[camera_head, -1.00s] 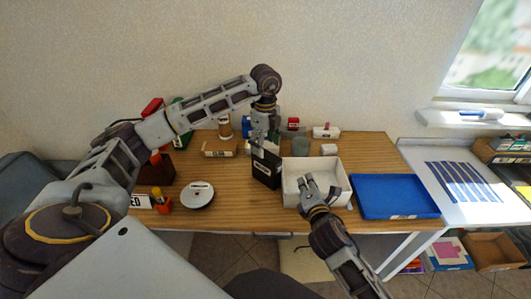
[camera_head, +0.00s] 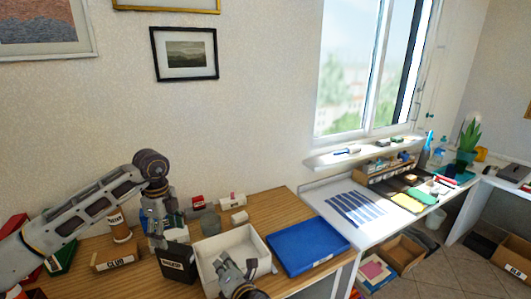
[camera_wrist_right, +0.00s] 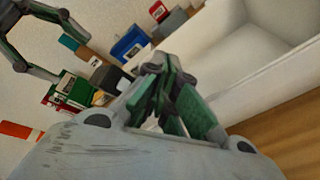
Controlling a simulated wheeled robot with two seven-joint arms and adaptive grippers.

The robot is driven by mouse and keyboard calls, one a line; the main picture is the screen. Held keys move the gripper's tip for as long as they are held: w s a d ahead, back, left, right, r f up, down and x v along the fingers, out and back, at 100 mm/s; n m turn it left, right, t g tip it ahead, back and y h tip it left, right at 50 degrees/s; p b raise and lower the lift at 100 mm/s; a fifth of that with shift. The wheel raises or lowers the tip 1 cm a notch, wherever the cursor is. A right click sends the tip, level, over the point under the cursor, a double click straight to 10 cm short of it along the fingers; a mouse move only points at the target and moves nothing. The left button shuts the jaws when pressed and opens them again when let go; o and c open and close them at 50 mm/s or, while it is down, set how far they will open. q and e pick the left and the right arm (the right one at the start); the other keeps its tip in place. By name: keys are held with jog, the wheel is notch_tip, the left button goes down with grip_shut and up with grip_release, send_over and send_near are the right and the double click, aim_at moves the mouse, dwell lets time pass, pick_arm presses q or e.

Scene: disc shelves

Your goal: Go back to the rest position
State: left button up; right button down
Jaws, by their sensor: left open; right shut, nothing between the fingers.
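My left gripper (camera_head: 165,242) points down at the left part of the table, just behind the black labelled box (camera_head: 177,263). Its fingers are partly hidden there. In the right wrist view its open fingers (camera_wrist_right: 45,45) show at the upper left. My right gripper (camera_head: 232,270) is at the front of the white bin (camera_head: 263,232), low in the head view. In the right wrist view its fingers (camera_wrist_right: 170,90) are shut with nothing between them. I cannot tell whether it touches the bin.
A blue tray (camera_head: 307,246) lies right of the bin. A box labelled CLUB (camera_head: 115,262), a brown-and-white cup (camera_head: 119,226) and a grey cup (camera_head: 210,224) stand near my left gripper. A white side table (camera_head: 340,190) with blue strips adjoins on the right, below the window.

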pick_arm(q)
notch_tip(320, 180, up, 9)
jog(key=p, duration=0.8)
jog(key=shift+p, duration=0.4)
pick_arm(e)
notch_tip(320, 180, up, 9)
pick_arm(q)
jog(key=shift+r+p, duration=0.5)
jog(key=shift+r, duration=0.05)
pick_arm(e)
jog(key=shift+r, duration=0.6)
